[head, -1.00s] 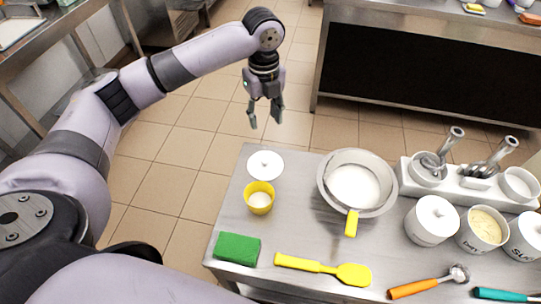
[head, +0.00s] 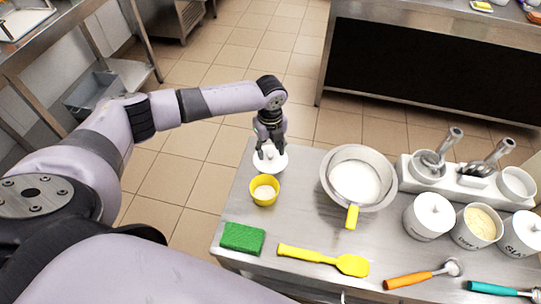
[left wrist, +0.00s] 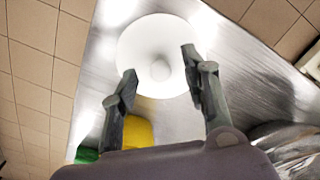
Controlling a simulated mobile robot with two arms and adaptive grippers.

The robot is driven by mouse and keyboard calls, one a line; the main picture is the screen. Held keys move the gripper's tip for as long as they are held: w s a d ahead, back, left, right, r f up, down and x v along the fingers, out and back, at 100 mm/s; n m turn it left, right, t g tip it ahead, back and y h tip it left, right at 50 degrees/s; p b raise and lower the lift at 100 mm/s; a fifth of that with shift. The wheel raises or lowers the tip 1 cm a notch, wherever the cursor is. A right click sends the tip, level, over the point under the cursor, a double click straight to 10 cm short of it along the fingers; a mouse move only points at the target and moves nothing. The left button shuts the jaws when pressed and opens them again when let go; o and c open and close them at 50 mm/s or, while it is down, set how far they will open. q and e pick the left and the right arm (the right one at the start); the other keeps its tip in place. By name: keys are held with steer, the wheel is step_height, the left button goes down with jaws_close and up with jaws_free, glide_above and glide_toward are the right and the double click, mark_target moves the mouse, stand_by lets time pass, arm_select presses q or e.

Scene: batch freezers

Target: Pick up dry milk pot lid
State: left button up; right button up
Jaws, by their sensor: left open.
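A round white lid (head: 279,162) with a small knob lies on the steel table near its far left corner. In the left wrist view the lid (left wrist: 135,45) lies flat, its knob between and just beyond my fingertips. My left gripper (head: 270,152) is open and above the lid; in the left wrist view its two fingers (left wrist: 158,75) are apart with nothing between them. An open pot of pale powder (head: 481,226) stands at the right among white pots. My right gripper is not in view.
A yellow cup (head: 264,190) stands just in front of the lid. A metal bowl (head: 328,182) with white contents is to the right. A green sponge (head: 242,238), yellow spatula (head: 310,257) and orange-handled scoop (head: 412,279) lie along the front.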

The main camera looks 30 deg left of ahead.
arm_select(q)
steer(key=shift+f, duration=0.6)
steer(key=shift+c, duration=0.4)
steer(key=c, duration=0.8)
steer(key=shift+c, duration=0.2)
